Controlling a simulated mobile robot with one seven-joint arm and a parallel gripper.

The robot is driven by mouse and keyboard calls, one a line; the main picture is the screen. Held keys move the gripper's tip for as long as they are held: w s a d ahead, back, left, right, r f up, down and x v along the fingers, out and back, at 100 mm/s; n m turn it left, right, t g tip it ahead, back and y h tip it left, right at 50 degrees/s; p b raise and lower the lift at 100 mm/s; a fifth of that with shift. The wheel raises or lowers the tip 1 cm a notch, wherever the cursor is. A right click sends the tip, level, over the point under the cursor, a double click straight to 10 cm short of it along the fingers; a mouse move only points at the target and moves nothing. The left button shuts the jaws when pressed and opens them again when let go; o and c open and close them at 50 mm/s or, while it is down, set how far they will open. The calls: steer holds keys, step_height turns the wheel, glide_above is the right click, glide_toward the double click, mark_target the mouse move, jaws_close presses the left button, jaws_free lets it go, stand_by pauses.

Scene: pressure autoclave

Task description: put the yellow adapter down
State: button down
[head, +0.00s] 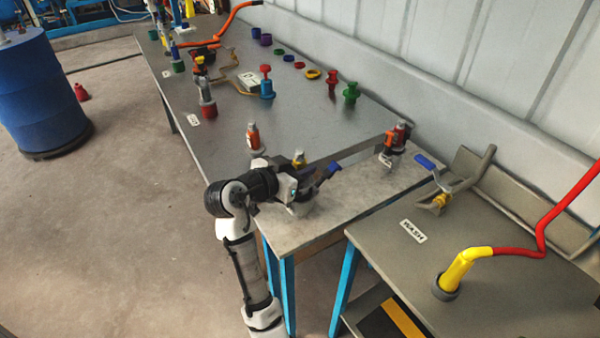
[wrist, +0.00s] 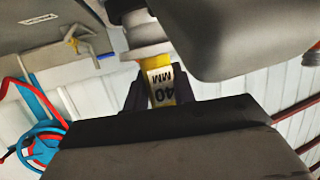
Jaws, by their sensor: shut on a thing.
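The yellow adapter shows in the wrist view (wrist: 160,80) as a yellow part with a "40 MM" label, joined to a pale collar. My gripper (wrist: 159,92) is shut on it, with one dark finger on each side of the label. My wrist hides most of the adapter there. I cannot tell whether its lower end touches the bench top.
The bench (head: 350,190) has bare room around the gripper. Orange-and-grey fittings stand nearby, one at left (head: 254,136) and one at right (head: 396,140). A table labelled WASH (head: 414,231) stands at right with a yellow nozzle (head: 456,270) and red hose. A blue drum (head: 40,95) stands far left.

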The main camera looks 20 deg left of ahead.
steer(key=shift+f, duration=0.95)
steer(key=shift+f+b, duration=0.3)
steer(key=shift+f, duration=0.05)
steer(key=c, duration=1.2)
jaws_free()
steer(key=shift+o, duration=0.2)
steer(key=shift+r, duration=0.2)
